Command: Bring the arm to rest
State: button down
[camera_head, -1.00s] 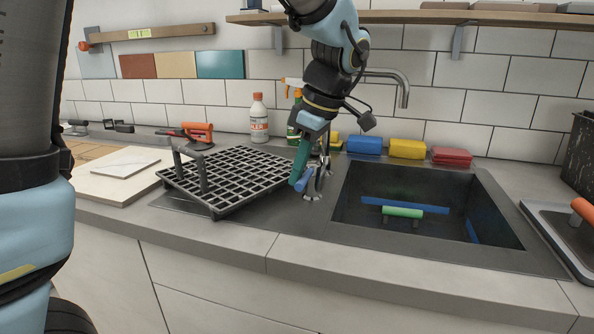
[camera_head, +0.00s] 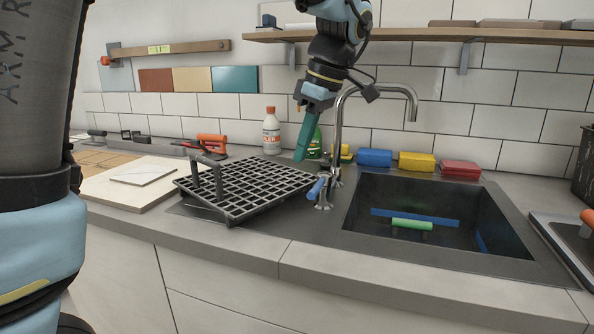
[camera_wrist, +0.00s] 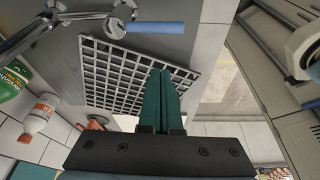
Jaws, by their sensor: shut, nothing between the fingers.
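My gripper (camera_head: 300,157) has long green fingers, pressed together with nothing between them. In the head view it hangs above the back right part of the black drying rack, left of the tap, pointing down. In the wrist view the shut fingers (camera_wrist: 162,75) point out over the rack grid. My arm comes down from the top of the head view, in front of the wall shelf.
The chrome tap (camera_head: 340,130) with its blue lever (camera_head: 317,188) stands close on the right. The black rack (camera_head: 250,187) lies below. A white bottle (camera_head: 271,132) and a green bottle (camera_head: 314,146) stand behind. The sink (camera_head: 365,227) is at right; several sponges line its back.

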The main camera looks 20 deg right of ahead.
jog(key=w+a+f+m+p, duration=0.1)
jog(key=a, duration=0.3)
jog(key=w+a+f+m+g+p, duration=0.1)
jog(key=w+a+f+m, duration=0.1)
jog(key=a, duration=0.3)
jog(key=w+a+f+m+h+p, duration=0.1)
jog(key=w+a+f, duration=0.1)
jog(key=a, duration=0.2)
jog(key=shift+w+a+g, duration=0.2)
jog(key=shift+a+g, duration=0.1)
jog(key=shift+a, duration=0.1)
jog(key=a+f+m, duration=0.1)
jog(key=a, duration=0.2)
jog(key=a+f+m+p, duration=0.1)
jog(key=a, duration=0.2)
jog(key=s+a+f+m+h+p, duration=0.1)
jog(key=a+f, duration=0.1)
jog(key=a, duration=0.1)
jog(key=shift+a+f, duration=0.1)
jog(key=shift+a, duration=0.3)
jog(key=s+a+f+m+p, duration=0.1)
jog(key=s+a+f+m, duration=0.1)
jog(key=a, duration=0.5)
jog(key=shift+s+a+f+h, duration=0.3)
jog(key=shift+s+f, duration=0.15)
jog(key=shift+s, duration=0.2)
